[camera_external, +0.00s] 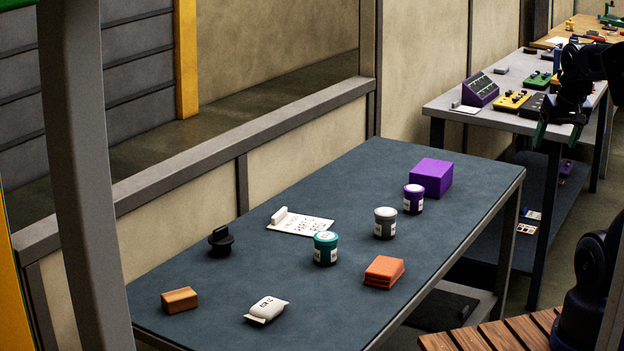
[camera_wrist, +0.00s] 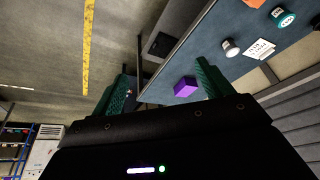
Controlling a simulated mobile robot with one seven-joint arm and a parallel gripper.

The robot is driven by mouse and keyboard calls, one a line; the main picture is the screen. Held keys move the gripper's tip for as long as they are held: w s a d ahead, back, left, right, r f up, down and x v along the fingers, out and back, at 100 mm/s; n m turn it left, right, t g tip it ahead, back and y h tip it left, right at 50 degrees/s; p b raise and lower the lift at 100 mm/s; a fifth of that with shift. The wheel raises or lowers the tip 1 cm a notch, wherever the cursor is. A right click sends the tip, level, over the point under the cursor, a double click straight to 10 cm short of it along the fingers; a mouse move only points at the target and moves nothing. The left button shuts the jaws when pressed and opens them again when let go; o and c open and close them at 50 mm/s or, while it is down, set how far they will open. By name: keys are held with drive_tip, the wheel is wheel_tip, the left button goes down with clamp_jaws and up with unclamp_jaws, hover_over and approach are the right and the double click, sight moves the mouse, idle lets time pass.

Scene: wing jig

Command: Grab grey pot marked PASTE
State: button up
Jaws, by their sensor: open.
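The grey pot (camera_external: 385,224), with a pale lid and a white label too small to read, stands upright on the dark blue-grey table (camera_external: 235,240). It stands between a teal pot (camera_external: 325,249) and a purple pot (camera_external: 413,199). In the wrist view, a pale-and-grey pot (camera_wrist: 231,48) that looks like the same one shows beyond the right finger. My gripper (camera_external: 558,135) has green fingers and hangs at the upper right, well away from the pot. In the wrist view my gripper (camera_wrist: 162,88) is open, with nothing between the fingers.
A purple box (camera_external: 432,177) stands behind the purple pot. An orange block (camera_external: 384,271) lies in front of the grey pot. A white card (camera_external: 305,225), black knob (camera_external: 221,241), brown block (camera_external: 180,300) and white packet (camera_external: 267,309) are farther left. A second bench (camera_external: 440,108) holds devices.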

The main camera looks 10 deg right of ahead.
drive_tip(key=w+a+m+g, duration=0.1)
drive_tip(key=w+a+m, duration=0.35)
drive_tip(key=w, duration=0.75)
drive_tip(key=m+g, duration=0.3)
drive_tip(key=m, duration=0.5)
hover_over(384, 223)
drive_tip(key=w+d, duration=0.2)
drive_tip(key=f, duration=2.1)
drive_tip(key=shift+s+a+f, duration=0.2)
drive_tip(key=shift+f, duration=0.15)
drive_tip(key=shift+w+a+f, duration=0.1)
drive_tip(key=shift+a+f, duration=0.1)
drive_tip(key=shift+f, duration=0.3)
wheel_tip(384, 223, down, 5)
drive_tip(key=shift+f, duration=0.15)
drive_tip(key=shift+w+a+f, duration=0.1)
drive_tip(key=shift+w+f, duration=0.05)
drive_tip(key=shift+f, duration=1.15)
drive_tip(key=shift+w+a+f, duration=0.1)
drive_tip(key=shift+f, duration=1.2)
drive_tip(key=c, duration=1.1)
drive_tip(key=shift+r, duration=0.1)
